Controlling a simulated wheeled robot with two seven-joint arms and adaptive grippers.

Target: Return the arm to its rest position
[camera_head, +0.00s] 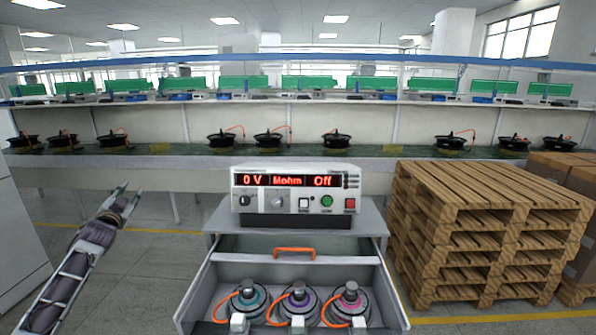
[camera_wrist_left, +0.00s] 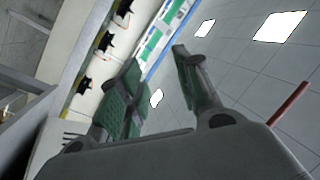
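My left gripper (camera_head: 126,192) is at the left of the head view, raised over the floor and well apart from the cabinet. In the left wrist view its two fingers (camera_wrist_left: 158,88) are spread apart with nothing between them. My right arm and gripper do not show in either view. A tester (camera_head: 293,192) with a red display reading "0 V", "Mohm" and "Off" stands on the cabinet top. Below it an open drawer (camera_head: 199,292) holds three hub motors, with teal (camera_head: 243,302), purple (camera_head: 299,302) and pink (camera_head: 347,300) rings and orange cables.
A stack of wooden pallets (camera_head: 480,225) stands close to the right of the cabinet, with cardboard boxes (camera_head: 580,195) beyond. A long workbench (camera_head: 380,152) with several black motors runs across the back. Grey floor (camera_head: 140,260) is clear between my left arm and the drawer.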

